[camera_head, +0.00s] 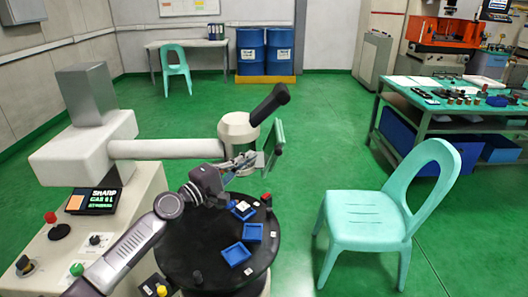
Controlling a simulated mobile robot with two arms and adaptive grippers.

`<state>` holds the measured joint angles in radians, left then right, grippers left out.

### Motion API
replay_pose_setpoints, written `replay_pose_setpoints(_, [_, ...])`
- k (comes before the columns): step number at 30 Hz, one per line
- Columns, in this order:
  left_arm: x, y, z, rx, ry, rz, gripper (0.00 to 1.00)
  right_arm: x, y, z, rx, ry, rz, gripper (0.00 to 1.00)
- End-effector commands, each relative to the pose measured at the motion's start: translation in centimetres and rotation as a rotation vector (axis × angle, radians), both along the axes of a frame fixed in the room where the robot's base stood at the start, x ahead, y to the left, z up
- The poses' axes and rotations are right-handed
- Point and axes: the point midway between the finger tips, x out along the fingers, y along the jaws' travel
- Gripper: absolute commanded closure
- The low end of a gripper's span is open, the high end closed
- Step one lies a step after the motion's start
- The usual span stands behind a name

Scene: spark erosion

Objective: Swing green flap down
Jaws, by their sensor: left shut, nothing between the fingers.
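The green flap (275,138) is a narrow pale-green panel on the right side of the machine's white round head (238,128). It looks steeply tilted and is seen nearly edge-on; a small dark knob (279,151) is at its right edge. My left gripper (250,158) reaches up from the lower left over the black round table (205,250). Its fingers are shut and empty, just left of the flap's lower part. I cannot tell whether they touch the flap. My right gripper is not in view.
Blue trays (236,254) sit on the black table below my gripper. A thick black bar (268,104) sticks out above the flap. A mint chair (365,220) stands to the right, with a green workbench (415,105) behind it. Green floor is clear beyond the flap.

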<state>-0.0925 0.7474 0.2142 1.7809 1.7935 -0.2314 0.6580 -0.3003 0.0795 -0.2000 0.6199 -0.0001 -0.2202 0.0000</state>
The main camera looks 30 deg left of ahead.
Motion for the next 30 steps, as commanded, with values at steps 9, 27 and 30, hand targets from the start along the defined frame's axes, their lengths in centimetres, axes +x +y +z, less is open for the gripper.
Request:
replay_pose_setpoints(9, [2.7, -2.8, 0.8, 0.0, 0.0, -0.002, 1.0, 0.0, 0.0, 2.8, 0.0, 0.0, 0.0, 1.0])
replay_pose_setpoints(27, [3.3, -3.5, 0.6, 0.005, 0.003, -0.001, 1.0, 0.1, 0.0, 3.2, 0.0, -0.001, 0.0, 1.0])
replay_pose_setpoints(30, [3.7, -3.5, 0.8, 0.017, 0.009, -0.002, 1.0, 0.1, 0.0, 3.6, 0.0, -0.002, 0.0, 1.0])
